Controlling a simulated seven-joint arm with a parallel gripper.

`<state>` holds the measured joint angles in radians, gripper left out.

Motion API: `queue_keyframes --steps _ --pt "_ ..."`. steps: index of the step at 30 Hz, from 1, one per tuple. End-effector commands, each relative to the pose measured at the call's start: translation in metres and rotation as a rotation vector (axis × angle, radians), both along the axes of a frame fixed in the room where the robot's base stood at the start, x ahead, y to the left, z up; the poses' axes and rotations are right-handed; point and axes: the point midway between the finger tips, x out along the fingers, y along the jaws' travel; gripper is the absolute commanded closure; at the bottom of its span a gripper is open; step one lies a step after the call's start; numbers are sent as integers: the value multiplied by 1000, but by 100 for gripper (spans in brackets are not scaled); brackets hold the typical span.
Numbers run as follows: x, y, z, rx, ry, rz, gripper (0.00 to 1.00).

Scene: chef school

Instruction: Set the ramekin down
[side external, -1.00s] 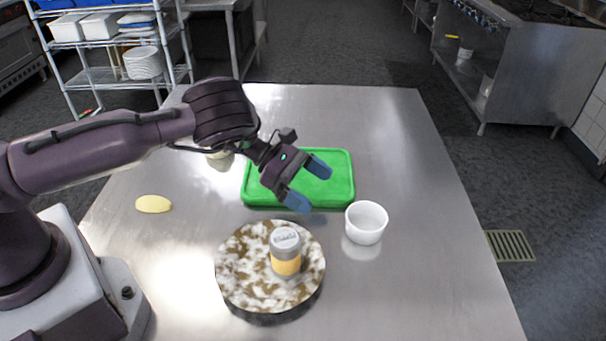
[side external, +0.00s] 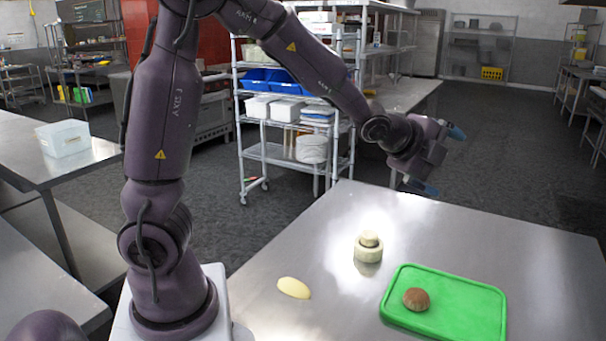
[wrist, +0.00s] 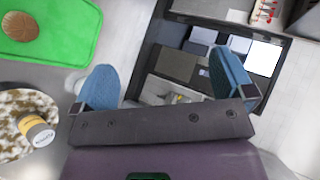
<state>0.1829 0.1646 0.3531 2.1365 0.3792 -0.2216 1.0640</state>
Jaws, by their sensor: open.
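My gripper (side external: 442,160) is raised above the far part of the steel table in the side view, its two blue fingers spread apart with nothing between them. It also shows open and empty in the wrist view (wrist: 165,62).
A green board (side external: 450,318) carries a brown round item (side external: 416,299). A pale stacked item (side external: 368,247) and a yellow oval piece (side external: 293,287) lie on the table (side external: 540,250).

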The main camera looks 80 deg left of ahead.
Motion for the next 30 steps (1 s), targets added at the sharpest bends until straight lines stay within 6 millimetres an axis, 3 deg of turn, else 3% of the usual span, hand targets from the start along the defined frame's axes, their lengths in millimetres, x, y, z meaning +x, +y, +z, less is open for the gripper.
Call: queue_keyframes --steps 1,6,12,15,21,30 --pt "-22 -1 15 -129 21 89 0" --pt "-106 -16 36 -551 156 402 0" --pt "-204 -44 39 -890 307 729 0" --pt "-238 -54 36 -976 358 849 0" --pt "-265 -62 30 -1040 401 958 0" --pt "-265 -62 30 -1040 403 962 0"
